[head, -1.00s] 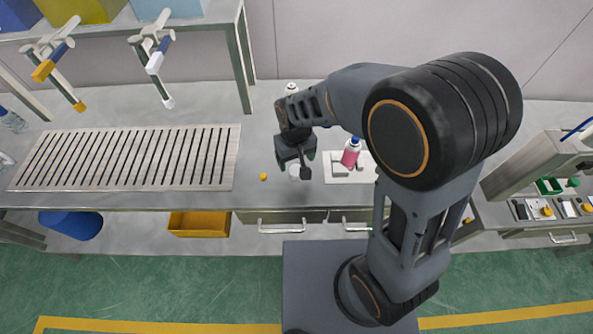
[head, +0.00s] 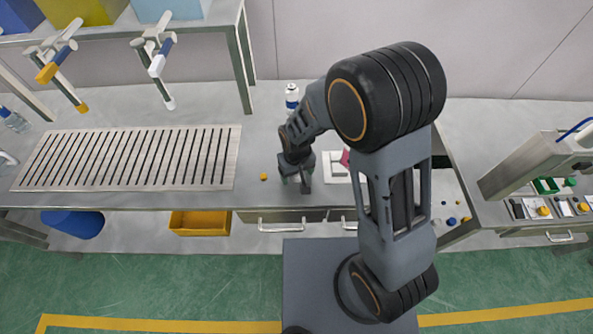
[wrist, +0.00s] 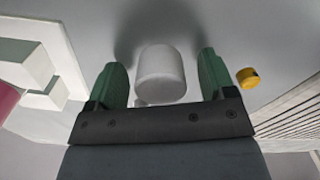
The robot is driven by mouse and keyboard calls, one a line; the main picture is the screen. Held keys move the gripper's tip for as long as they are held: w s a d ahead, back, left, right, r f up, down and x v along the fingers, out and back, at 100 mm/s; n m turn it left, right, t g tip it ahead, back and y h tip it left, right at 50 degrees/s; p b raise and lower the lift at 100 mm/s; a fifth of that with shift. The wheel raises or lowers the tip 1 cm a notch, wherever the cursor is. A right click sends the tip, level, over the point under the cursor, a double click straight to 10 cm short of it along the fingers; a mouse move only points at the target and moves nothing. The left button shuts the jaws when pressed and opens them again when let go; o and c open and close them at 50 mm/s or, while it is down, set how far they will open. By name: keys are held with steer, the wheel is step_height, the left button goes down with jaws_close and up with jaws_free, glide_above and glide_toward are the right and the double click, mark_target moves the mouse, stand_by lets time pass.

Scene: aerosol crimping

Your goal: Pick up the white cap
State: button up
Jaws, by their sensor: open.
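The white cap (wrist: 161,73) stands on the grey worktop and shows between the two green fingertips of my gripper (wrist: 162,80) in the wrist view. There is a gap between the cap and each finger, so the gripper is open and empty around it. In the head view my gripper (head: 294,184) points down at the worktop near its front edge, and it hides the cap there.
A small yellow cap (wrist: 247,78) lies just right of the gripper in the wrist view. A white fixture (head: 333,167) with a pink can (head: 345,157) stands close by. A bottle (head: 292,97) stands behind. A slotted grate (head: 130,158) lies left.

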steer(key=shift+c, duration=0.2)
steer(key=c, duration=0.9)
steer(key=shift+r, duration=0.15)
steer(key=shift+c, duration=0.2)
